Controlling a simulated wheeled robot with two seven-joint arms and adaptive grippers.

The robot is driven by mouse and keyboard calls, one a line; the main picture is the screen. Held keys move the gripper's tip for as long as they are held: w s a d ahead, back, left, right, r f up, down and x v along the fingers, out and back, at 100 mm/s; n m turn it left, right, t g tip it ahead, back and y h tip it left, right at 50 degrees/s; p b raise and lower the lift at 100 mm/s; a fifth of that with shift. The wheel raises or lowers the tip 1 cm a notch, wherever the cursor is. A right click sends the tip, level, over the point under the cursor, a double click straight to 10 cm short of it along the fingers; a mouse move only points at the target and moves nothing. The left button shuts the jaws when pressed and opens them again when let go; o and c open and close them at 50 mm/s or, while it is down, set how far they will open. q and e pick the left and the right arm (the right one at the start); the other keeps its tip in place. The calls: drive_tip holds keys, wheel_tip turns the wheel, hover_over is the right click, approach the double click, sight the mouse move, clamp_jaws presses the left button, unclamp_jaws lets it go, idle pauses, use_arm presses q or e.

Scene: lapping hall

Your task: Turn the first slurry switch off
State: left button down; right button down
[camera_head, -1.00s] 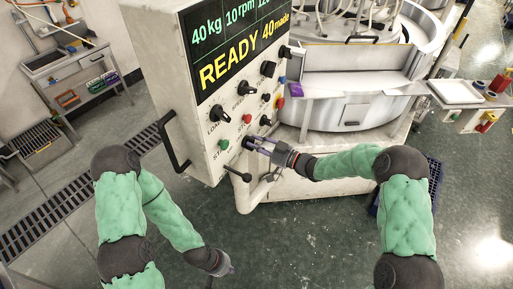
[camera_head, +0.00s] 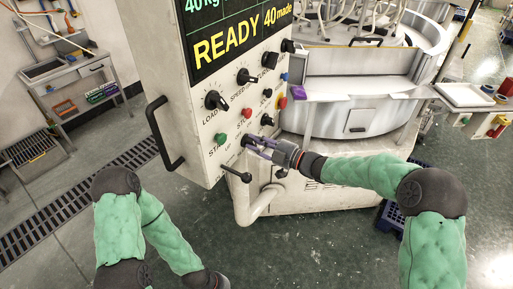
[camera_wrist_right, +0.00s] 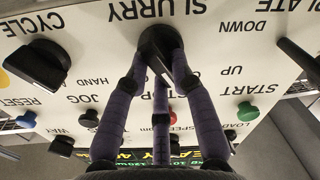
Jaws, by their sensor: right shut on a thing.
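The slurry switch (camera_wrist_right: 158,42) is a black rotary knob on the light panel, under the word SLURRY, which appears upside down in the right wrist view. My right gripper (camera_wrist_right: 162,72) has its purple fingers closed around this knob. In the head view my right gripper (camera_head: 257,147) reaches from the right to the panel's lower edge, and its fingers hide most of the knob. The knob's pointer direction is hard to read. My left gripper (camera_head: 220,283) is low at the bottom edge, away from the panel, mostly cut off.
The control cabinet (camera_head: 165,60) has a display reading READY and 40 made. Near the gripper are a green button (camera_head: 220,139), a red button (camera_head: 247,113), several black knobs and a black-knobbed lever (camera_head: 237,174). A side handle (camera_head: 160,135) sticks out left. Open floor lies below.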

drive_tip(key=shift+n, duration=0.4)
drive_tip(key=c, duration=1)
unclamp_jaws()
drive_tip(key=shift+c, duration=0.2)
drive_tip(key=v, duration=1.2)
drive_tip(key=shift+f, duration=0.1)
